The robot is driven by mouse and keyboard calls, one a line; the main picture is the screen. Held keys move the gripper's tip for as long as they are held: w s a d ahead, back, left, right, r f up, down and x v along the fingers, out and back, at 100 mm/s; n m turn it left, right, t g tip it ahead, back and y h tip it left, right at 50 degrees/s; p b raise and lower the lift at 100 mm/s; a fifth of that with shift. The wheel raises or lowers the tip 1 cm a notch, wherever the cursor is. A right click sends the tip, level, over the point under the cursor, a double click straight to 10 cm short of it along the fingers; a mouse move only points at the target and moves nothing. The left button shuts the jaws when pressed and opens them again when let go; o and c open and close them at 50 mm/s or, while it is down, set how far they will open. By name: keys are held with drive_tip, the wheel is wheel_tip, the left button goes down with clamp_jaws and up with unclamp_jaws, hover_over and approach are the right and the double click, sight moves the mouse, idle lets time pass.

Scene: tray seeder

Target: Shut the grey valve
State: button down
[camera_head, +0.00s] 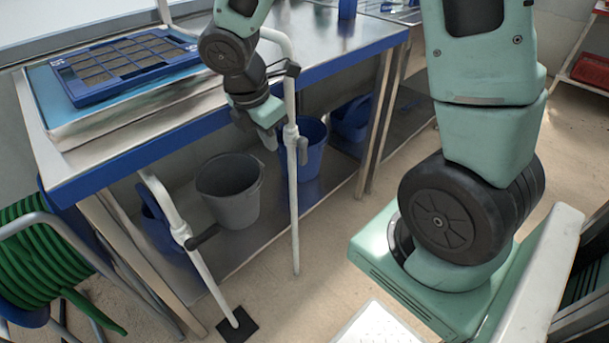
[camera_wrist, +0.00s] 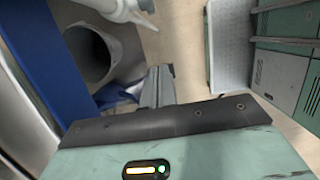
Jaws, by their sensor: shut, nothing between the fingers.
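Two white pipes carry valves. The right pipe (camera_head: 293,205) has a white fitting (camera_head: 290,133) with a grey lever (camera_head: 302,151) hanging down along the pipe. The left pipe (camera_head: 208,278) has a fitting with a dark grey lever (camera_head: 203,237) sticking out to the right, across the pipe. I cannot tell which is the grey valve. My gripper (camera_head: 270,140) is just left of the right pipe's fitting, pointing down, shut and empty. In the wrist view its fingers (camera_wrist: 158,85) are together, with part of a white pipe (camera_wrist: 118,9) beyond them.
A steel bench (camera_head: 160,143) with a blue edge holds a blue seed tray (camera_head: 88,98). A grey bucket (camera_head: 230,198) and blue buckets (camera_head: 313,160) stand on its lower shelf. A green hose reel (camera_head: 35,258) stands at left. Floor is clear right of the right pipe.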

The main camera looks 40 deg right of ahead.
sight(303, 151)
drive_tip(key=shift+w+d+f+b, duration=0.1)
drive_tip(key=shift+d+f+b, duration=0.85)
drive_tip(key=shift+f, duration=0.7)
drive_tip(key=shift+s+d+f+b, duration=0.1)
drive_tip(key=shift+d+f+b, duration=0.45)
drive_tip(key=shift+d+f, duration=0.9)
drive_tip(key=shift+w+d+f+b, duration=0.1)
drive_tip(key=shift+d+f+b, duration=0.75)
drive_tip(key=shift+f, duration=0.95)
drive_tip(key=shift+w, duration=0.1)
